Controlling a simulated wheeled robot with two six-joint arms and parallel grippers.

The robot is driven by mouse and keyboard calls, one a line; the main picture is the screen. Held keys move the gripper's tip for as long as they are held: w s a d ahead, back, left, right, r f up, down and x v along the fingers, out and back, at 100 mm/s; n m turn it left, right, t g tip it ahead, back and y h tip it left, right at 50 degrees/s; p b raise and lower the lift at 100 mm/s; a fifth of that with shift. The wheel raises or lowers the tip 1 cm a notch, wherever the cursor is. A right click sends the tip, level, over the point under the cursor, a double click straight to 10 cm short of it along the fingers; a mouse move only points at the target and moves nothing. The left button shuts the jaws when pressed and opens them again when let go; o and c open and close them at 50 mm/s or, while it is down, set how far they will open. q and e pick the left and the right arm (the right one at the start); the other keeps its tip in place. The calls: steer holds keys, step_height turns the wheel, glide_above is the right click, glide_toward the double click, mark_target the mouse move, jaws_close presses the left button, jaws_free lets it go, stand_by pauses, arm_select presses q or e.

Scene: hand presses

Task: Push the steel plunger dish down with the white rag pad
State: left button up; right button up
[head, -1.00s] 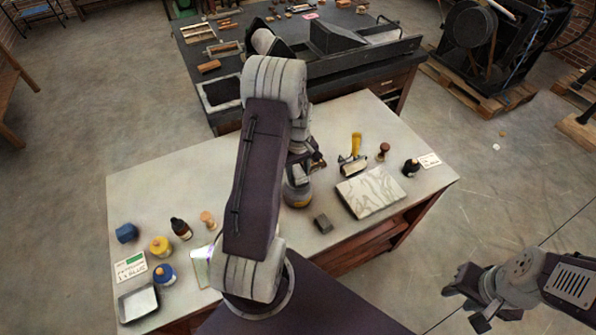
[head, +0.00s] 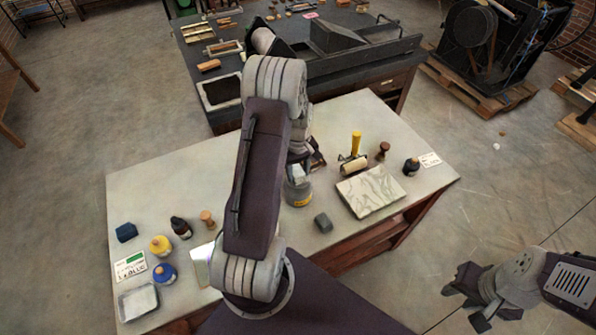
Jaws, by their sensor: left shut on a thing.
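The plunger can (head: 298,194), a grey metal can with a yellow label, stands on the pale bench just right of my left forearm. A small white pad (head: 297,172) shows at its top, directly below my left gripper (head: 302,163). My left gripper is shut on what looks like this white pad. The steel dish is hidden under the pad and wrist, so I cannot tell how far down it sits. My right gripper (head: 470,298) is empty and open, off the bench at the lower right.
Several bottles, a blue block (head: 127,232) and a metal tray (head: 138,302) are at the left. The middle left bench is clear.

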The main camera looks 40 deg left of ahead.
arm_select(q)
steer(key=shift+f+b, duration=0.55)
steer(key=shift+f, duration=0.3)
stand_by(0.6)
steer(key=shift+s, duration=0.1)
stand_by(1.0)
step_height(320, 180, up, 7)
steer(key=p, duration=0.6)
steer(key=shift+p, duration=0.3)
stand_by(0.4)
